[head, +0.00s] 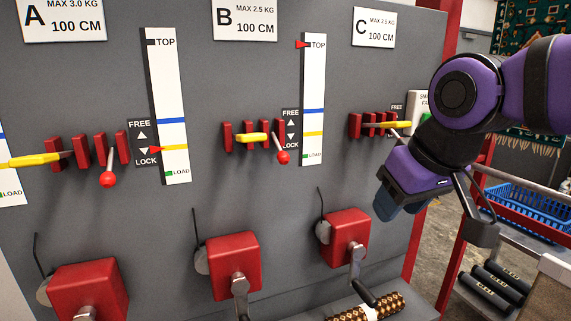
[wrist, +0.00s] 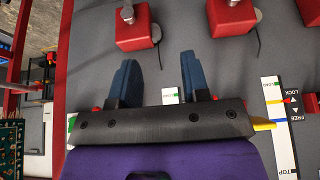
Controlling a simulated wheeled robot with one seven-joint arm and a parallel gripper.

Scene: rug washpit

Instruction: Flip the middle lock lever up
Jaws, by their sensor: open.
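The middle lock lever (head: 283,157), with a red ball end, is under the B sign on the grey panel. It hangs down, tilted to the right, on the LOCK side of the FREE/LOCK label (head: 290,128). My gripper (head: 390,205) is to the right of this lever and apart from it, in front of the C station. In the wrist view my gripper (wrist: 158,75) has its two blue fingers spread with nothing between them. The wrist view is turned over, and the gripper body hides most of the levers there.
The A lever (head: 108,179) also hangs down. A yellow bar (head: 252,138) lies across the red plates left of the middle lever. Red crank boxes (head: 233,265) jut out below. A scale strip (head: 313,100) stands just right of the lever. A blue basket (head: 520,208) is at right.

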